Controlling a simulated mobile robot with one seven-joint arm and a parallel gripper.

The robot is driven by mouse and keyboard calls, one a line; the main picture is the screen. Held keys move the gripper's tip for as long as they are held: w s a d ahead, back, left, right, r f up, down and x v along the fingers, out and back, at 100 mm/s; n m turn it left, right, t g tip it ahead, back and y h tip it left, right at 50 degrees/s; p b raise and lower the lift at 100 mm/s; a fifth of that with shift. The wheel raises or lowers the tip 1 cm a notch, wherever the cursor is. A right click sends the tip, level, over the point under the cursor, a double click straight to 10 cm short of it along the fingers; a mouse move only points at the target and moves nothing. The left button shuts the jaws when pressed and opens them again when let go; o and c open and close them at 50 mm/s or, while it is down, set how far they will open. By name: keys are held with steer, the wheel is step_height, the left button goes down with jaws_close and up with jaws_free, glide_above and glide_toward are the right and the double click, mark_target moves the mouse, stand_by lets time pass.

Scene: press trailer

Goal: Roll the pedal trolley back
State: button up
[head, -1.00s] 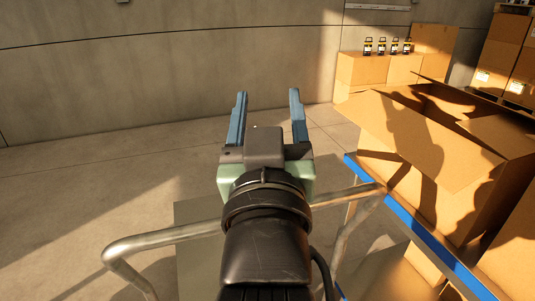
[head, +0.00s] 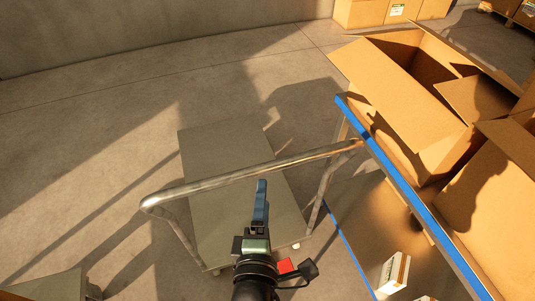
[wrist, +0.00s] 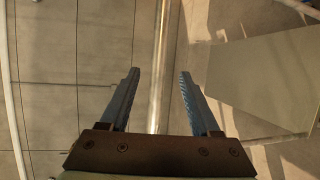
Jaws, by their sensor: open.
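The trolley has a flat grey-green deck (head: 225,150) low over the floor and a bent metal tube handle (head: 235,178) crossing above it. In the wrist view the tube (wrist: 158,70) runs up the picture between the finger lines, and the deck (wrist: 270,80) lies to the right. My gripper (head: 261,190) is seen edge-on in the head view, just in front of the handle tube. In the wrist view my gripper (wrist: 157,75) is open, its two blue fingers apart with nothing clamped. I cannot tell whether the tube is within finger depth.
A blue-edged table (head: 385,165) with open cardboard boxes (head: 400,90) stands close to the handle's right end. A small red block (head: 285,266) shows beside my arm. A grey object (head: 55,285) is at lower left. Floor behind and left of the trolley is clear.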

steer(key=w+d+f, duration=0.1)
steer(key=w+f, duration=0.1)
steer(key=w, duration=1)
steer(key=shift+w+p, duration=0.25)
steer(key=shift+p, duration=0.2)
steer(key=shift+f, duration=0.1)
jaws_close()
stand_by(0.7)
